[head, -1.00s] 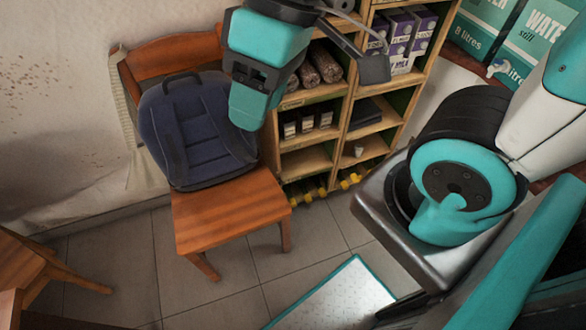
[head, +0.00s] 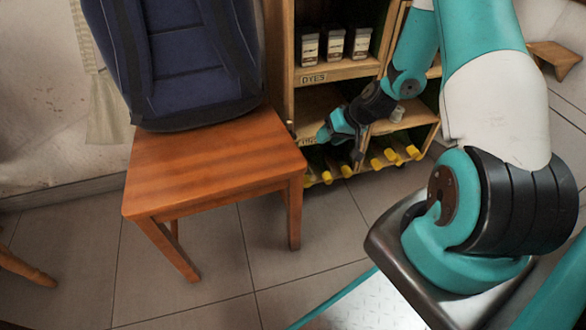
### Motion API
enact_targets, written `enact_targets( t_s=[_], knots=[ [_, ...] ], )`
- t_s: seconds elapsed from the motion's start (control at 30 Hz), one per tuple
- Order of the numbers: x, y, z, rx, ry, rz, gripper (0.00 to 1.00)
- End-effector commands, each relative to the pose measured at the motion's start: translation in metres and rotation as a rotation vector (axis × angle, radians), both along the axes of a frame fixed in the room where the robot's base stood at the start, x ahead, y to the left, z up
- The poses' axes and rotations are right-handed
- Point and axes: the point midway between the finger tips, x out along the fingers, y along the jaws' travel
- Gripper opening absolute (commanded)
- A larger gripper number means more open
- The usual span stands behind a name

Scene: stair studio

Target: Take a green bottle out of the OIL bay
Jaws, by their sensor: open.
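Several bottles with yellow tops (head: 411,151) lie in the lowest row of the wooden shelf unit, tops facing out. Their bodies are in dark shadow, so I cannot tell which are green. No OIL label is readable, so I cannot tell which bay is the OIL bay. My gripper (head: 338,146) is open and appears empty. It is in front of the lower shelves, just above the yellow tops in the picture. My gripper and arm hide part of the shelf front and some of the bottles.
A wooden chair (head: 215,160) with a dark blue backpack (head: 190,55) on it stands close left of the shelf. Above, a bay with a DYES label (head: 313,78) holds several small jars (head: 335,45). A small white item (head: 397,113) sits on a shelf. Tiled floor is clear in front.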

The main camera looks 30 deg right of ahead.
Motion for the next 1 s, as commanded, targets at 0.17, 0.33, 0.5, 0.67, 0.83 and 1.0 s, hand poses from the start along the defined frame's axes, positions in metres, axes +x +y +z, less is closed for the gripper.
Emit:
enact_targets(
  t_s=[0.17,0.33,0.5,0.67,0.83,1.0],
  knots=[
    [-0.013,-0.027,-0.078,0.001,-0.005,-0.09,0.45],
    [-0.011,-0.029,-0.102,-0.001,-0.008,-0.108,0.45],
    [0.007,-0.017,-0.134,-0.003,-0.009,-0.105,0.45],
    [0.024,-0.006,-0.164,-0.001,-0.009,-0.105,0.45],
    [0.038,0.002,-0.184,-0.002,-0.009,-0.106,0.45],
    [0.043,0.005,-0.189,-0.001,-0.008,-0.108,0.45]
  ],
)
